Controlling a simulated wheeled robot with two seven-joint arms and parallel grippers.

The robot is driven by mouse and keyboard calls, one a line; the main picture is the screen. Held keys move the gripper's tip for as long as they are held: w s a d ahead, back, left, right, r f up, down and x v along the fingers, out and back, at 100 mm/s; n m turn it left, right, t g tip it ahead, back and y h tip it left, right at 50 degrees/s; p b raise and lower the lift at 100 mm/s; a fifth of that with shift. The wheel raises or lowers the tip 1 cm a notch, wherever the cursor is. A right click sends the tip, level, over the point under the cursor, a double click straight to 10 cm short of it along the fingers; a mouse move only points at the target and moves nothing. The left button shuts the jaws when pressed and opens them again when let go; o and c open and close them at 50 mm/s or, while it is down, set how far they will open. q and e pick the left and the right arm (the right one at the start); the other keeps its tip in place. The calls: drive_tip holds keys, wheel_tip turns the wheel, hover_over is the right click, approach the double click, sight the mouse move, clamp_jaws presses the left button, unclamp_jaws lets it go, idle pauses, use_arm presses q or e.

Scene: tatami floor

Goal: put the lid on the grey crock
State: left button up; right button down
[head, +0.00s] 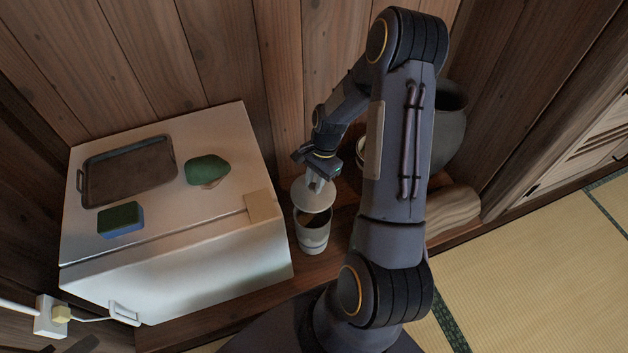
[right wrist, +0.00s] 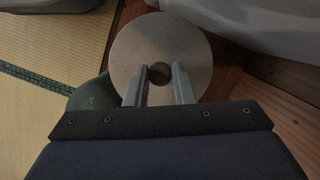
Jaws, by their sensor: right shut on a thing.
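The grey crock (head: 313,238) stands upright on the wooden floor beside the white cabinet, and its dark open mouth shows. The round pale lid (head: 311,197) is above the crock's back part and covers some of the mouth from this view; it looks apart from the rim and tilted. My right gripper (head: 318,180) is shut on the lid's knob. In the right wrist view, the lid (right wrist: 127,52) lies past the fingers, which are on both sides of the knob (right wrist: 158,73). The crock cannot be made out there. My left gripper is not in view.
The white cabinet (head: 180,245) left of the crock bears a dark tray (head: 130,170), a green lump (head: 207,168) and a green-blue sponge (head: 121,219). A large dark pot (head: 449,125) and a log (head: 453,208) are partly behind my right arm. Tatami (head: 530,260) is clear at right.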

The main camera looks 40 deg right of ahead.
sight(314, 199)
drive_tip(key=f+b, duration=0.4)
drive_tip(key=shift+w+f, duration=0.2)
drive_tip(key=shift+f, duration=0.2)
wheel_tip(314, 199, down, 6)
drive_tip(key=b, duration=0.4)
drive_tip(key=shift+b, duration=0.35)
idle(0.9)
drive_tip(key=shift+f+p, duration=0.2)
drive_tip(key=shift+p, duration=0.15)
idle(1.0)
drive_tip(key=c, duration=0.7)
unclamp_jaws()
